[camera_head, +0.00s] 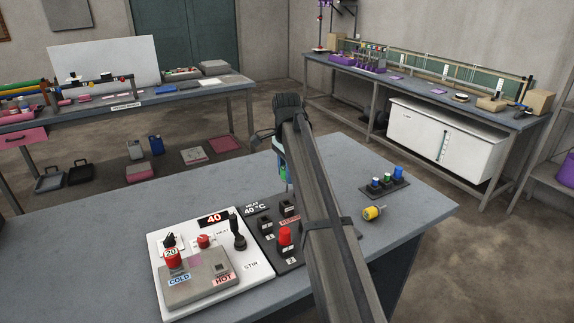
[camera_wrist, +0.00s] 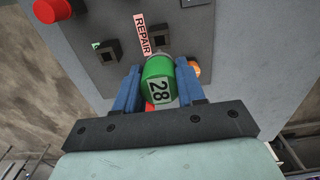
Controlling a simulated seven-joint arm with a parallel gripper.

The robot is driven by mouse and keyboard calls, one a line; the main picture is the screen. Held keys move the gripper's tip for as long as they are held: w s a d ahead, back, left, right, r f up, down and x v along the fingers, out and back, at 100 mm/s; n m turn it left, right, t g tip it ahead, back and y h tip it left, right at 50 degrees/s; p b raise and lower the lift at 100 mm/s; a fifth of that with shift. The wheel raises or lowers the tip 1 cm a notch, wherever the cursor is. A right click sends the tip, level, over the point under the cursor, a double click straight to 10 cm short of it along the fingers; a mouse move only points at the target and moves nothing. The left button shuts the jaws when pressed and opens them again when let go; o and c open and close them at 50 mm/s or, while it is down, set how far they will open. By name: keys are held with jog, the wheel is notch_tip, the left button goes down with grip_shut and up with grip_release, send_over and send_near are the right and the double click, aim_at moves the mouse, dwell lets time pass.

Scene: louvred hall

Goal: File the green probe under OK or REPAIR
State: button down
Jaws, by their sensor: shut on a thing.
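My gripper (camera_wrist: 158,92) is shut on the green probe (camera_wrist: 160,82), which bears the number 28, between its blue fingers. In the head view a little of the green probe (camera_head: 283,174) shows beneath the gripper, above the table behind the dark panel (camera_head: 266,228). In the wrist view the panel (camera_wrist: 120,75) has a REPAIR label (camera_wrist: 142,34) and square sockets, one (camera_wrist: 160,33) beside that label and another (camera_wrist: 107,50) to its left. A small green label (camera_wrist: 96,44) is too small to read. My arm hides part of the panel in the head view.
A white station (camera_head: 245,280) with a red 40 display (camera_head: 213,219) and a COLD/HOT block (camera_head: 196,284) holds a red probe (camera_head: 173,259). Another red probe (camera_head: 286,238) stands on the panel. A yellow probe (camera_head: 374,213) and a small rack (camera_head: 386,189) are at right.

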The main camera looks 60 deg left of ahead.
aim_at(287, 190)
jog(key=shift+f, duration=2)
jog(key=shift+f, duration=0.5)
jog(key=shift+f, duration=1.1)
jog(key=shift+f, duration=0.3)
jog(key=c, duration=0.6)
grip_release()
jog(key=shift+r, duration=0.15)
jog(key=shift+r, duration=2.4)
